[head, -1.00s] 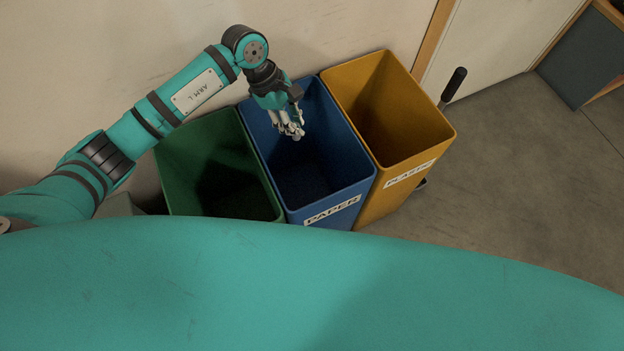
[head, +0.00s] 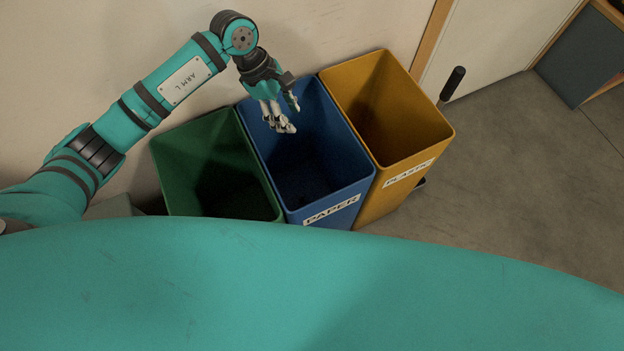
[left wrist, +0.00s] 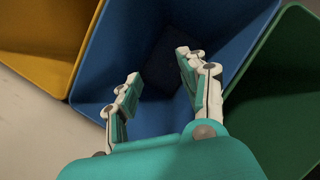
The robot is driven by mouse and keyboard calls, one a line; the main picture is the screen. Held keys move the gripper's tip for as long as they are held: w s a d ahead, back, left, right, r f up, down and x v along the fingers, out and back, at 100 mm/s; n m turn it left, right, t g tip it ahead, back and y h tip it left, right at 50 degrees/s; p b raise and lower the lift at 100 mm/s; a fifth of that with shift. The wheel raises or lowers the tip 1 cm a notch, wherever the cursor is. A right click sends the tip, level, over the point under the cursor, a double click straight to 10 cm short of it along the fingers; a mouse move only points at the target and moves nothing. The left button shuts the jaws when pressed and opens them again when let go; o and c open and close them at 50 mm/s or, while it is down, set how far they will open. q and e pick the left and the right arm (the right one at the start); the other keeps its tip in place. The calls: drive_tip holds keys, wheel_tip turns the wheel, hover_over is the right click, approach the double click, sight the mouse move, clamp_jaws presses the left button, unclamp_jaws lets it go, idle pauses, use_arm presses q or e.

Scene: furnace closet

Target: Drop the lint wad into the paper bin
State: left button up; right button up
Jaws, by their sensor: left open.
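The blue paper bin (head: 318,168) stands in the middle of a row of three, with a PAPER label on its front. It also shows in the left wrist view (left wrist: 108,62), where its dark floor lies below the fingers. My left gripper (head: 290,115) is over the bin's opening, toward its back left rim. In the left wrist view the gripper's fingers (left wrist: 158,68) are apart with nothing between them. I cannot make out the lint wad in either view; the bin's inside is dark. My right gripper is not in view.
A green bin (head: 190,150) stands close on the left of the paper bin, and a yellow bin (head: 400,125) labelled PLASTIC close on its right. A wall is behind them. A dark handle (head: 452,84) rises beside the yellow bin. The floor (head: 510,170) to the right is clear.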

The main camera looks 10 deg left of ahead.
use_arm(q)
drive_tip(key=v, duration=0.9)
